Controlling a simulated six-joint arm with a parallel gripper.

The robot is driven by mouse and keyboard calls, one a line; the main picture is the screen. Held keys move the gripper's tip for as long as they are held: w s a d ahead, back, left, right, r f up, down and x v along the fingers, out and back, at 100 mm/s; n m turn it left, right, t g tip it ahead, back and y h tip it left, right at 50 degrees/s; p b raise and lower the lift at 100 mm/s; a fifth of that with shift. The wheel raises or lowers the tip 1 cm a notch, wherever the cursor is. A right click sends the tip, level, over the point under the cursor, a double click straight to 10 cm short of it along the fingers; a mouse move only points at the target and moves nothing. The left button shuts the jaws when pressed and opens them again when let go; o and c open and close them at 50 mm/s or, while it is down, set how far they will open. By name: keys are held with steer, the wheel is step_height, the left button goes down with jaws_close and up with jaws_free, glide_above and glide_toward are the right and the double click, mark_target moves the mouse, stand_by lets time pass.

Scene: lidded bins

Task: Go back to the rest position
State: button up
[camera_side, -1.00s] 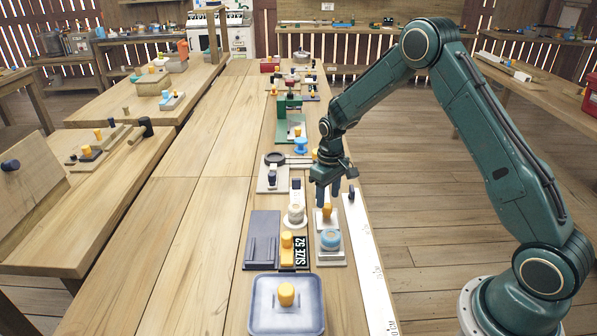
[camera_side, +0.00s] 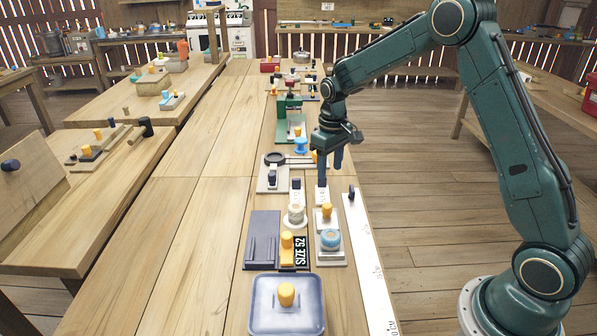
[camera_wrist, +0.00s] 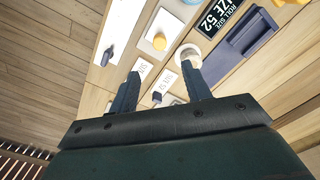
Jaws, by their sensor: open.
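My gripper (camera_side: 330,166) hangs above the right side of the long workbench (camera_side: 205,215), pointing down over the row of small fixtures. Its two dark fingers are apart with nothing between them. In the wrist view my gripper (camera_wrist: 160,85) also shows open and empty, with small white label plates on the bench beyond the fingertips. My arm reaches in from the right with its elbow raised. No separate marker of a rest position shows.
A blue-grey lidded bin (camera_side: 262,318) with a yellow knob (camera_side: 286,294) stands at the front. Near it are a grey slotted block (camera_side: 262,240), a "SIZE 52" sign (camera_side: 301,251) and a round blue-lidded fixture (camera_side: 330,238). A green stand (camera_side: 283,122) is farther back. The bench's left half is clear.

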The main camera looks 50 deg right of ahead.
steer(key=shift+r, duration=0.1)
steer(key=s+a+r+t, duration=0.1)
steer(key=s+a+r, duration=0.2)
steer(key=s+r, duration=0.4)
steer(key=s+a+r+t, duration=0.25)
steer(key=s+r, duration=0.35)
steer(key=r, duration=0.3)
steer(key=s+a+r+t, duration=0.1)
steer(key=s+a, duration=0.1)
steer(key=s, duration=0.7)
steer(key=s+a+r+t, duration=0.1)
steer(key=s+a, duration=0.1)
steer(key=s, duration=0.6)
steer(key=shift+s, duration=0.35)
